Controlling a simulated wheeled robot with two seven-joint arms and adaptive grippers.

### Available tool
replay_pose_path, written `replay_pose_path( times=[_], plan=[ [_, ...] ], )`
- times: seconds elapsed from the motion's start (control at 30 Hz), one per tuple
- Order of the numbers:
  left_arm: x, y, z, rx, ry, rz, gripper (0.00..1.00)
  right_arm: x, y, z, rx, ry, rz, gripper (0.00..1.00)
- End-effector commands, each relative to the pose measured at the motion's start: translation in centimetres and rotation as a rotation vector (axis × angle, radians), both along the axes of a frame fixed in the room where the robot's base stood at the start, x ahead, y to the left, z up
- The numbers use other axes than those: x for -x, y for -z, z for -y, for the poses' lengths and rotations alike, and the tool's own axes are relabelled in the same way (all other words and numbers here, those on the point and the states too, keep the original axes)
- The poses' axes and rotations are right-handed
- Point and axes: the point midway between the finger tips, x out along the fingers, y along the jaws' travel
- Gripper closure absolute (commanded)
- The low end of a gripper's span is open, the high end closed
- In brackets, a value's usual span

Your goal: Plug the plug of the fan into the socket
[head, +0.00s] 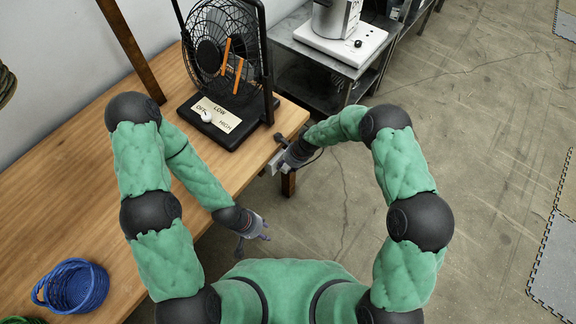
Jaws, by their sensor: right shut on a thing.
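The black fan (227,70) stands on the wooden table near its far right end. Its base has a dial with LOW, OFF and HIGH labels, and orange strips show on its guard. My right gripper (275,152) is at the right edge of the table, in front of the fan base. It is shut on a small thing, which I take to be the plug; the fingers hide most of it. I cannot make out the socket clearly. My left gripper (254,242) is lower, off the table's front edge, with its fingers apart and empty.
A metal bench (346,72) with a white appliance (340,40) stands beyond the fan. The concrete floor (480,130) is open at the right.

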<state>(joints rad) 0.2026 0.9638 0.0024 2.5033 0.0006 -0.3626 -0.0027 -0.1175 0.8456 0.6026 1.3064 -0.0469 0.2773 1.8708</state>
Motion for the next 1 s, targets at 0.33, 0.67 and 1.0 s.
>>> replay_pose_path(
  times=[0.33,0.67,1.0],
  plan=[
    [0.0,0.2,0.0,0.0,0.0,0.0,0.6,-0.4,-0.1,-0.5,0.0,0.0,0.001,0.44],
    [0.0,0.1,0.0,0.0,0.0,0.0,0.6,-0.5,-0.1,-0.5,0.0,0.0,0.003,0.31],
    [0.0,0.1,0.0,0.0,0.0,0.0,0.6,-0.4,-2.5,0.3,-0.001,0.003,0.008,0.31]
  ],
)
